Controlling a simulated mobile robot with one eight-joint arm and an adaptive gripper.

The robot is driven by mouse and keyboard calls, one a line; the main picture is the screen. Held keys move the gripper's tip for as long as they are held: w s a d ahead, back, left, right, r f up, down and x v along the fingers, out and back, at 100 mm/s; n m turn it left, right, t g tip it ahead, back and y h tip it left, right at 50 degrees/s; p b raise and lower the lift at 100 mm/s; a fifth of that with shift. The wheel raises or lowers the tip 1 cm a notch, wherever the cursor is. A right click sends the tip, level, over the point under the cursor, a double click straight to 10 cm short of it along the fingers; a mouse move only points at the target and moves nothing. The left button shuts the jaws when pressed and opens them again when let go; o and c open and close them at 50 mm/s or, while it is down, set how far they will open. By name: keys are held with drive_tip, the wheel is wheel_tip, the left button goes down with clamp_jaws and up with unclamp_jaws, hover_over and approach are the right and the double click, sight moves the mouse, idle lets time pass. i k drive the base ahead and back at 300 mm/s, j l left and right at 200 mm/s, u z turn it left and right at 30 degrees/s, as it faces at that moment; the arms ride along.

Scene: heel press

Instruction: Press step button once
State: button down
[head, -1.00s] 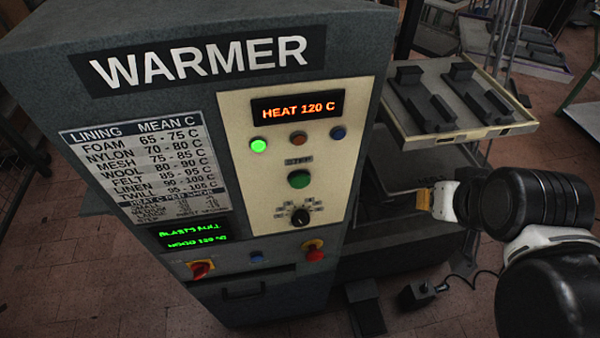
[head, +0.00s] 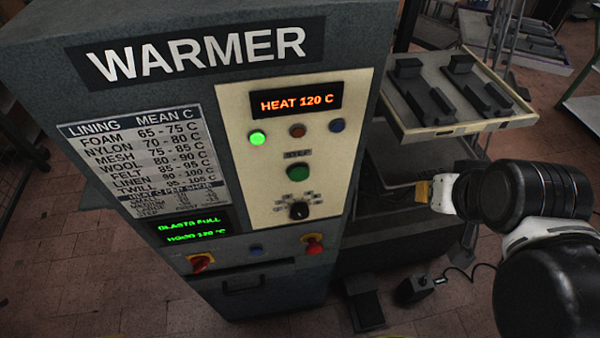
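The green step button (head: 297,172) sits under the small "STEP" label on the cream panel (head: 262,215) of the warmer. My gripper (head: 420,191) is to the right of the panel, apart from the button, with an orange-yellow tip pointing left. Only its side shows, so I cannot tell whether its fingers are open or shut. The orange display (head: 297,101) reads "HEAT 120 C". A green lamp (head: 257,138) is lit below it, beside a dim orange-brown one and a blue one.
A black dial (head: 298,210) is below the button. A tray (head: 460,128) with dark blocks stands behind my gripper. A lining chart (head: 145,165) and a green-text screen (head: 189,230) are on the left.

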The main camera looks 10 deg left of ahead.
sight(301, 174)
drive_tip(key=k+j+z, duration=0.45)
drive_tip(key=k+z, duration=0.25)
drive_tip(key=k, duration=0.15)
drive_tip(key=k+j+z, duration=0.1)
drive_tip(key=k+z, duration=0.25)
drive_tip(key=k, duration=0.1)
